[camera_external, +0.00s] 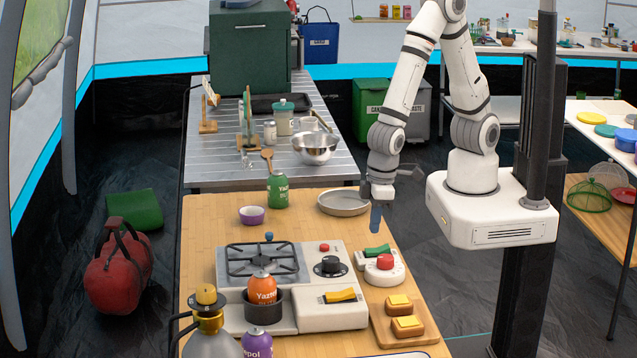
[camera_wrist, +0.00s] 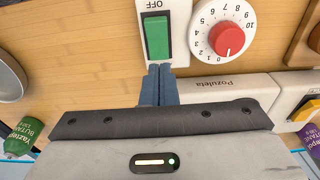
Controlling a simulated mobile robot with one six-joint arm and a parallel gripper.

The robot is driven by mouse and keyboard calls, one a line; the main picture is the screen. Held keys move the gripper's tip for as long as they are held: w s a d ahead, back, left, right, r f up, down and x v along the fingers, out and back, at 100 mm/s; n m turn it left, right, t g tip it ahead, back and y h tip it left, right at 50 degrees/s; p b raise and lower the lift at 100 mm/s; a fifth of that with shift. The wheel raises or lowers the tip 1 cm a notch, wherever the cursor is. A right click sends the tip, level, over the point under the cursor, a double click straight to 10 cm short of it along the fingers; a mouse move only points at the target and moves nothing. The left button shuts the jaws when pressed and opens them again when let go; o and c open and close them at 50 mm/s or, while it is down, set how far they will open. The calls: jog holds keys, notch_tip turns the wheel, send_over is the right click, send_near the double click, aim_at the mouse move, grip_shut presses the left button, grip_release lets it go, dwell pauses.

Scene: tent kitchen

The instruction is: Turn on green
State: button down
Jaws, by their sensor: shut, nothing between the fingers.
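The green rocker switch (camera_external: 377,251) sits on a white housing on the wooden table, right of the camp stove. In the wrist view the green switch (camera_wrist: 157,37) is upright in the picture, with "OFF" printed at its top end. My gripper (camera_external: 375,218) is shut and empty, pointing down above the table behind the switch. In the wrist view the blue fingertips of my gripper (camera_wrist: 160,69) appear just below the switch's lower end; I cannot tell whether they touch the housing.
A timer with a red knob (camera_external: 385,262) stands right beside the switch. The stove (camera_external: 290,285) with a black knob (camera_external: 330,265) and yellow switch (camera_external: 341,296) is to the left. A grey pan (camera_external: 343,203) lies behind, a bread board (camera_external: 400,338) in front.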

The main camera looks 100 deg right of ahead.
notch_tip(320, 180, up, 10)
jog(key=w+b, duration=0.1)
jog(key=shift+w, duration=0.3)
jog(key=shift+d, duration=0.1)
jog(key=s+d+r, duration=0.3)
jog(key=d, duration=0.4)
jog(key=s+d+r+t, duration=0.1)
jog(key=s+d+r, duration=0.2)
jog(key=d, duration=0.4)
jog(key=s+d+r, duration=0.3)
jog(key=d, duration=0.4)
jog(key=shift+s+d+r+t, duration=0.15)
jog(key=shift+d+r+t, duration=0.1)
jog(key=shift+t, duration=0.15)
jog(key=shift+a, duration=0.15)
